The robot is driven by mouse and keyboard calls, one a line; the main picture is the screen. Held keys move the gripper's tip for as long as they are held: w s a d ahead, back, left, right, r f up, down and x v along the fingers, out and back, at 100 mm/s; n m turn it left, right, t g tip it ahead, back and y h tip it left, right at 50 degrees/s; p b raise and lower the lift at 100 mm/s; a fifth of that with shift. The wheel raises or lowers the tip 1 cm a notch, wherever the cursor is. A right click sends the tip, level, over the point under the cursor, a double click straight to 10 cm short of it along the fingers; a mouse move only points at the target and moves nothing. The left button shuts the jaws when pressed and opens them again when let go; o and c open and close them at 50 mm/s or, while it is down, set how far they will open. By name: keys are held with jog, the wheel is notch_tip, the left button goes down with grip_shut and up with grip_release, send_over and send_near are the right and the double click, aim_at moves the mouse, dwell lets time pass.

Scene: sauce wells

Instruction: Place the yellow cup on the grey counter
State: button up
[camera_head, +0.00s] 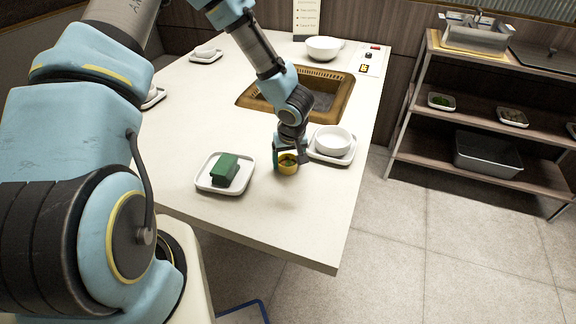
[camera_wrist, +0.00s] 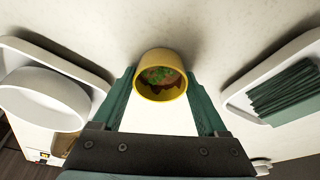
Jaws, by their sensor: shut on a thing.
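The yellow cup (camera_head: 287,167) is between the fingers of my gripper (camera_head: 288,160), low over the counter between two white trays. In the wrist view the cup (camera_wrist: 160,75) holds something red-brown with green bits, and my gripper's two green fingers (camera_wrist: 160,88) press on its sides. My gripper is shut on the cup. The cup looks upright. I cannot tell whether its base touches the pale grey counter (camera_head: 300,215), which has bare surface around it.
A white tray (camera_head: 205,187) with a green block (camera_head: 225,168) is left of the cup. A tray (camera_head: 345,160) with a white bowl (camera_head: 332,139) is close on the right. A brown-rimmed basin (camera_head: 247,100) lies behind. The counter's front is clear.

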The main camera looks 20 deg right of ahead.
jog(key=c, duration=0.7)
jog(key=shift+o, duration=0.2)
notch_tip(320, 180, up, 10)
jog(key=p, duration=0.1)
jog(key=shift+n, duration=0.5)
jog(key=w+a, duration=0.3)
jog(key=a, duration=0.2)
jog(key=w+a, duration=0.4)
jog(key=a, duration=0.1)
jog(key=w+a+f, duration=0.1)
jog(key=w+a, duration=0.2)
jog(key=a, duration=0.2)
jog(key=shift+w, duration=0.25)
jog(key=a+f, duration=0.1)
jog(key=a, duration=1.8)
jog(key=shift+n+y, duration=0.3)
jog(key=shift+n, duration=0.1)
jog(key=s+f, duration=0.2)
jog(key=f, duration=0.1)
jog(key=s+f, duration=0.1)
jog(key=f, duration=0.1)
jog(key=shift+s, duration=0.3)
jog(key=shift+s+d+f, duration=0.25)
jog(key=shift+f, duration=0.05)
